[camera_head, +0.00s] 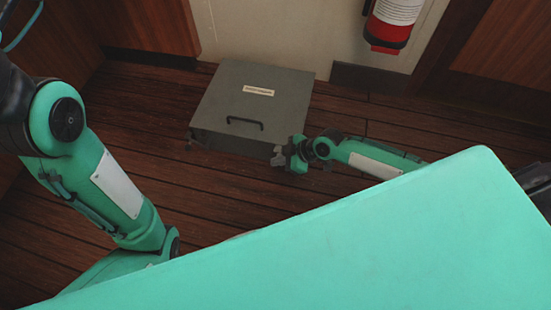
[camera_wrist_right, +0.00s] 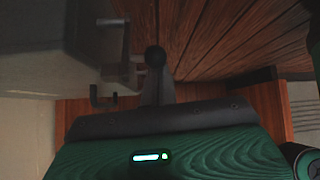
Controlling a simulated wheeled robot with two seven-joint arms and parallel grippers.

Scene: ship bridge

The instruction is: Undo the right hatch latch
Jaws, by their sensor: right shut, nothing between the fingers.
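The grey hatch box (camera_head: 222,90) sits on the plank floor with its lid down. Its lid carries a black handle (camera_head: 245,123) and a pale label. My right gripper (camera_head: 280,158) is at the box's front right corner, with its fingers shut and empty. In the right wrist view the closed fingers (camera_wrist_right: 156,75) point ahead, beside the box wall. The right latch (camera_wrist_right: 114,68), a metal piece on that wall, stands just left of the fingers; whether they touch is unclear. The gripper largely hides the latch in the head view. My left arm shows, but its gripper does not.
A red and white fire extinguisher (camera_head: 391,22) hangs on the pale wall behind the box. Wood panels flank it. The floor in front of the box and to its left is clear.

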